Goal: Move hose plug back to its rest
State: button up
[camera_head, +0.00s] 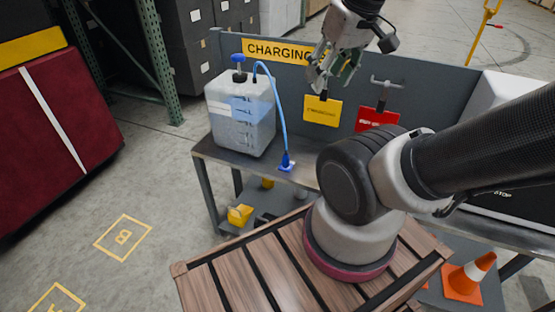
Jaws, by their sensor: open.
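The hose plug (286,162) is blue and sits low at the front edge of the grey bench, on or just above a small light blue-and-white spot. Whether that spot is its rest I cannot tell. A blue hose (277,108) runs from it up to the top of a translucent container (240,120) holding blue liquid, with a blue-handled cap. My gripper (318,85) is open and empty, high in front of the bench's back panel, up and to the right of the plug and apart from it.
The bench (215,150) has a back panel with a charging sign (275,50), a yellow tag (322,111) and a red tag (370,119) hanging. A light-coloured box stands at the right. An orange cone (466,278) stands at lower right. Floor at left is clear.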

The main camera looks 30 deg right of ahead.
jog(key=shift+o, duration=0.2)
jog(key=m+y, duration=0.3)
jog(key=m, duration=2.4)
send_over(286, 158)
jog(key=d, duration=0.1)
jog(key=shift+g, duration=0.4)
notch_tip(286, 158, down, 36)
jog(key=shift+d+r, duration=0.15)
jog(key=shift+d+m, duration=0.3)
jog(key=shift+m, duration=0.6)
